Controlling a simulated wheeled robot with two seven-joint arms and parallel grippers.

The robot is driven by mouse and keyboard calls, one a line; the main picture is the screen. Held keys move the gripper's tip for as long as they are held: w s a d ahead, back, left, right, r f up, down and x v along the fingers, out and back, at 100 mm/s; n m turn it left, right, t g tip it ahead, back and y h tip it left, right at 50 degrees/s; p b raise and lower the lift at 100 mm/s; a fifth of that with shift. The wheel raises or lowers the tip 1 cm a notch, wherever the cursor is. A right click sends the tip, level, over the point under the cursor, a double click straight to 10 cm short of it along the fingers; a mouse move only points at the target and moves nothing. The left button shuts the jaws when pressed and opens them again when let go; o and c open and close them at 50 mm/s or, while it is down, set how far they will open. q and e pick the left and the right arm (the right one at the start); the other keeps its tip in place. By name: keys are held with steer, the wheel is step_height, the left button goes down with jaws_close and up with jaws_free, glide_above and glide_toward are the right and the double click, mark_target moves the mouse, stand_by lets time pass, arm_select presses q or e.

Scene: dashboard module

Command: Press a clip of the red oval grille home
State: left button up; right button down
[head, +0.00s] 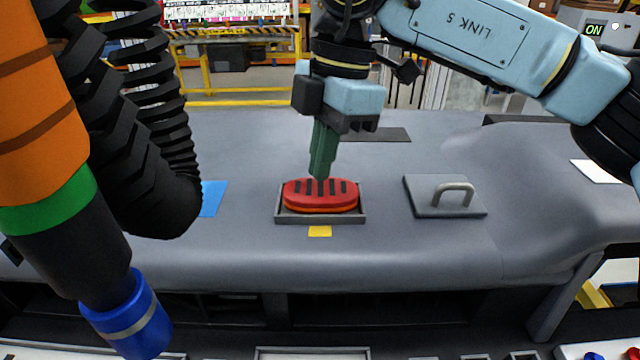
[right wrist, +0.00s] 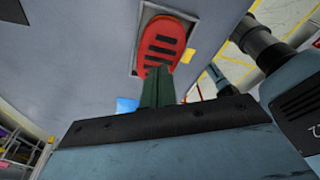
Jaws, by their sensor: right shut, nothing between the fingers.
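The red oval grille (head: 321,196) with dark slots sits in a grey rectangular frame (head: 280,217) on the dashboard. An orange band shows along its near lower edge. My right gripper (head: 320,177) points down with its green fingers shut and empty, the tips at the far edge of the grille's top; I cannot tell whether they touch. In the right wrist view the grille (right wrist: 161,45) lies just past the shut fingers (right wrist: 159,75). The clips are not visible. My left arm is at the left of the head view, and its gripper is not clearly seen.
A grey plate with a handle (head: 445,196) lies to the right of the frame. A yellow patch (head: 320,231) is in front of the frame, and a blue patch (head: 213,198) to its left. The dashboard top around them is mostly clear.

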steer(key=shift+f+b, duration=1.05)
steer(key=shift+f, duration=0.25)
stand_by(2.8)
steer(key=shift+r, duration=0.15)
stand_by(0.4)
step_height(320, 180, up, 8)
steer(key=p, duration=0.5)
stand_by(0.3)
